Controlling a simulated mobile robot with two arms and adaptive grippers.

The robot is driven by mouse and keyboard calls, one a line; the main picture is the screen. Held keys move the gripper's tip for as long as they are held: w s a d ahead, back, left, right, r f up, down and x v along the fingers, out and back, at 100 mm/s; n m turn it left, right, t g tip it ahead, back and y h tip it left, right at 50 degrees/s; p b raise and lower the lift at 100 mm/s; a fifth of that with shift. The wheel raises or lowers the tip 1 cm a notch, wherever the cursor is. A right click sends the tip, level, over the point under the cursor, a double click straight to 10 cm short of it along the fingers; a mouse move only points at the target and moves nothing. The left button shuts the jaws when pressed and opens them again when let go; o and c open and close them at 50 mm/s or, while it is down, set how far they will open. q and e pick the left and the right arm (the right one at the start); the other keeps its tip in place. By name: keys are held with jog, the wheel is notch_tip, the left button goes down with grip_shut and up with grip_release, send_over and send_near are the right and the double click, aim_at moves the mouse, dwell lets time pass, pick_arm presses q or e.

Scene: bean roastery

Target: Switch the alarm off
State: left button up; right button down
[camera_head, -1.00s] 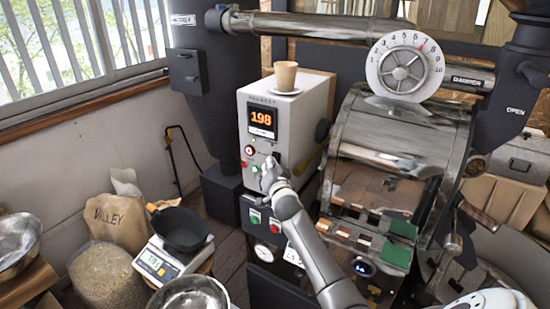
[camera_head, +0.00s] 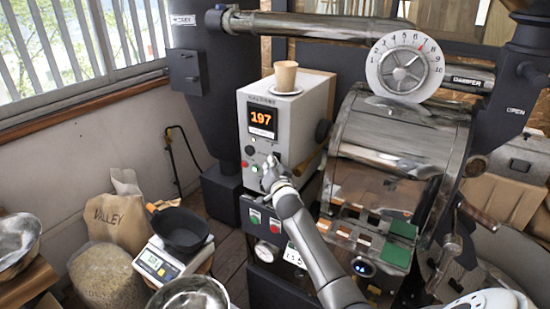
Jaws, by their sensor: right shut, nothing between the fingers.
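The light-grey control box (camera_head: 257,165) stands left of the roaster drum. Its orange display (camera_head: 262,120) reads 197. Whether the fingertips touch the panel I cannot tell. My left gripper is out of view.
A paper cup (camera_head: 285,75) on a saucer stands on top of the box. The roaster drum (camera_head: 395,140) is close on the right of my arm. A scale (camera_head: 165,262) with a black pan (camera_head: 180,230) and a bean sack (camera_head: 115,222) stand at the lower left.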

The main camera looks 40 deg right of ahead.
jog(key=shift+a, duration=0.1)
jog(key=shift+s+a+f, duration=0.1)
jog(key=shift+s+a, duration=0.2)
jog(key=shift+a, duration=0.3)
jog(key=shift+s+a+f, duration=0.1)
jog(key=shift+s+a, duration=0.2)
jog(key=shift+a, duration=0.45)
jog(key=shift+s+a+f, duration=0.1)
jog(key=shift+s+a, duration=0.25)
jog(key=shift+a, duration=0.45)
jog(key=shift+s+a+f, duration=0.1)
jog(key=shift+s+a, duration=0.2)
jog(key=shift+a, duration=0.45)
